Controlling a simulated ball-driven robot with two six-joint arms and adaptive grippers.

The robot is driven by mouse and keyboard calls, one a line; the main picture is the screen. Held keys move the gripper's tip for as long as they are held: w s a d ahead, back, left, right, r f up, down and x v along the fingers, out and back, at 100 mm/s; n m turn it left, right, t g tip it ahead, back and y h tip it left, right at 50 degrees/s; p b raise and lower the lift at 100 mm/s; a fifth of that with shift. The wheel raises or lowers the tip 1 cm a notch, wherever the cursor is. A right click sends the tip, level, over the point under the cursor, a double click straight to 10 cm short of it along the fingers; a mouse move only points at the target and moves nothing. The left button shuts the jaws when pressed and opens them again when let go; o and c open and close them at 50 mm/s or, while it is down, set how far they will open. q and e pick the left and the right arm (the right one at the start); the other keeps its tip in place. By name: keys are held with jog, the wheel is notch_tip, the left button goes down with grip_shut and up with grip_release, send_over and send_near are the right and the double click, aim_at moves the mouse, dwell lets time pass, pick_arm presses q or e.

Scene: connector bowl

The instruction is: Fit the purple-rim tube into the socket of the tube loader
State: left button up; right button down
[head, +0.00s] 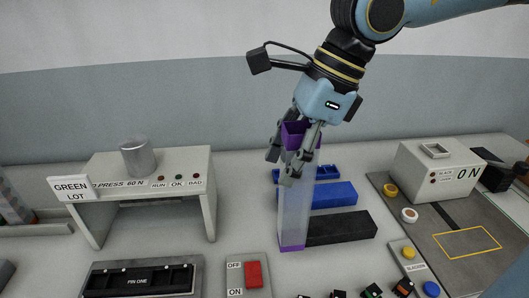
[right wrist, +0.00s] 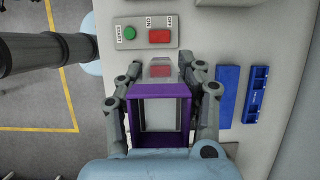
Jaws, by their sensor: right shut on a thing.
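The purple-rim tube (head: 293,215) is a tall, clear, square tube with a purple rim and a purple band at its lower end. My right gripper (head: 282,166) is shut on it just below the rim, one finger on each side. The tube hangs close to upright. I cannot tell whether its lower end touches the table. In the right wrist view the purple rim (right wrist: 158,90) is seen from above, between the fingers. A white box (head: 436,165) at the right has a square opening on top; I cannot tell whether it is the tube loader. My left gripper is not in view.
A white press stand (head: 150,186) with a metal cylinder is at the left. Blue (head: 334,195) and black (head: 340,228) blocks lie just right of the tube. A red switch box (head: 250,276) and a black pin tray (head: 142,279) are in front. A grey panel is at right.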

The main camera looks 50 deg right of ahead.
jog(key=w+f+b, duration=0.3)
jog(key=w+f, duration=0.8)
jog(key=shift+d+b, duration=0.4)
jog(key=shift+d, duration=0.05)
jog(key=shift+w, duration=0.1)
jog(key=shift+f, duration=0.15)
jog(key=c, duration=0.8)
grip_release()
